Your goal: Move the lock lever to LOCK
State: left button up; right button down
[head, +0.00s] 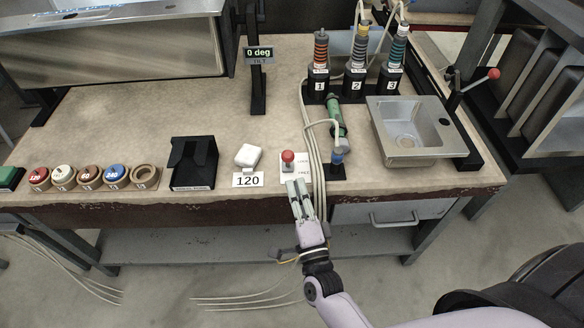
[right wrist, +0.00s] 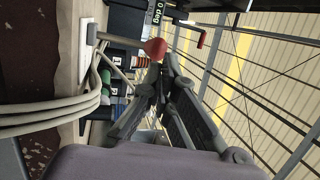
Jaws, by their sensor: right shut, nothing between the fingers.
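The lock lever (head: 288,158) has a red ball knob and stands on a small white plate (head: 295,172) near the table's front edge. In the right wrist view its red knob (right wrist: 155,48) sits at the fingertips, with the pale stem running left to the plate. My right gripper (head: 298,184) is shut and empty, just in front of the lever. In the right wrist view the fingertips (right wrist: 162,66) are close to the knob; I cannot tell whether they touch it. The lettering on the plate is too small to read. My left gripper is not in view.
Grey cables (head: 312,130) run beside the lever plate. A metal sink (head: 410,110) stands farther right.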

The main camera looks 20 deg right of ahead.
aim_at(289, 161)
jog(key=p+x, duration=0.1)
jog(key=x, duration=0.4)
jog(key=shift+f, duration=0.1)
